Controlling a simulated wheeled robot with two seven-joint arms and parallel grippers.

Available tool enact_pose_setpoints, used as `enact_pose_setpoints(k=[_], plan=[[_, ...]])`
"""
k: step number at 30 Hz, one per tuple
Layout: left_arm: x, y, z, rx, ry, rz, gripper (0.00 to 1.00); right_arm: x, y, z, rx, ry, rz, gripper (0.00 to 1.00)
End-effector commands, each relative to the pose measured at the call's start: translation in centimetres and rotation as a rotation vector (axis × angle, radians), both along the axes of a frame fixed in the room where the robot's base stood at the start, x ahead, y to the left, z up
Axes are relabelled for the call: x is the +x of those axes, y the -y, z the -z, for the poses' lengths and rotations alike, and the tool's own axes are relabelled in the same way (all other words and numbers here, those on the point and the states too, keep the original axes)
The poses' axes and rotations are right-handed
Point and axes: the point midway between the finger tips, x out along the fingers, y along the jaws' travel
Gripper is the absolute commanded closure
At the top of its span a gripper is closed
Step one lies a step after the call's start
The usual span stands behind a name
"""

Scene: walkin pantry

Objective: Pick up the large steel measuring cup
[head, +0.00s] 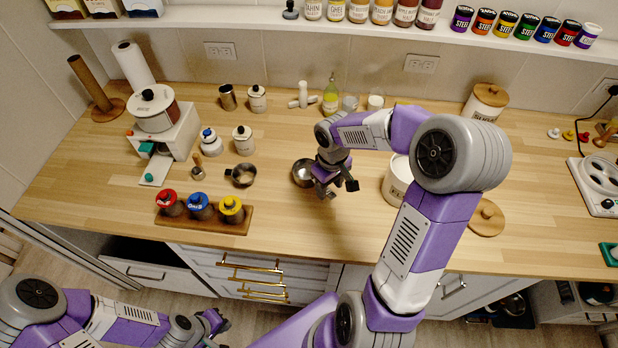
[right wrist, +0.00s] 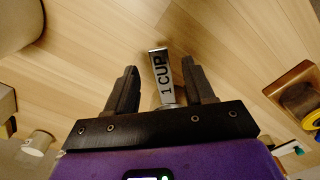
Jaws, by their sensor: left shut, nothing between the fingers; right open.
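The large steel measuring cup (head: 303,172) sits on the wooden counter, partly hidden behind my right gripper (head: 338,191). In the right wrist view its flat steel handle, marked "1 CUP" (right wrist: 161,78), lies between the two fingers of my right gripper (right wrist: 160,80). These fingers are open, with a gap on each side of the handle. The cup's bowl is hidden in that view. My left gripper (head: 218,322) is shut and empty, low at the left, away from the counter top.
A dark-rimmed pan-like vessel (head: 241,175) stands left of the cup. A wooden rack (head: 205,219) with red, blue and yellow-topped jars is at front left. A white canister (head: 398,180) stands close right, partly behind my arm. The counter in front of the gripper is clear.

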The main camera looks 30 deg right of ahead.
Motion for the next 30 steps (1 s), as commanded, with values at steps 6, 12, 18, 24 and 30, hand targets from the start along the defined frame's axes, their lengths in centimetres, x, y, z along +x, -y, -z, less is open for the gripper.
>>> enact_pose_setpoints(k=[6, 12, 18, 24, 30], plan=[[0.0, 0.0, 1.0, 0.0, 0.001, 0.0, 1.0, 0.1, -0.2, 3.5, 0.002, -0.004, -0.001, 0.47], [0.0, 0.0, 0.9, 0.0, 0.001, 0.0, 1.0, 0.2, -0.2, 3.7, 0.001, 0.0, 0.0, 0.47], [0.0, 0.0, 0.9, 0.0, 0.001, 0.0, 1.0, 0.2, -0.2, 3.6, 0.001, 0.0, 0.0, 0.7], [0.0, 0.0, 0.9, 0.0, 0.0, 0.0, 1.0, 0.2, -0.2, 3.6, 0.001, -0.001, 0.0, 1.0], [0.0, 0.0, 0.9, 0.0, 0.0, 0.0, 1.0, 0.2, -0.2, 3.6, 0.001, 0.0, 0.0, 1.0]])
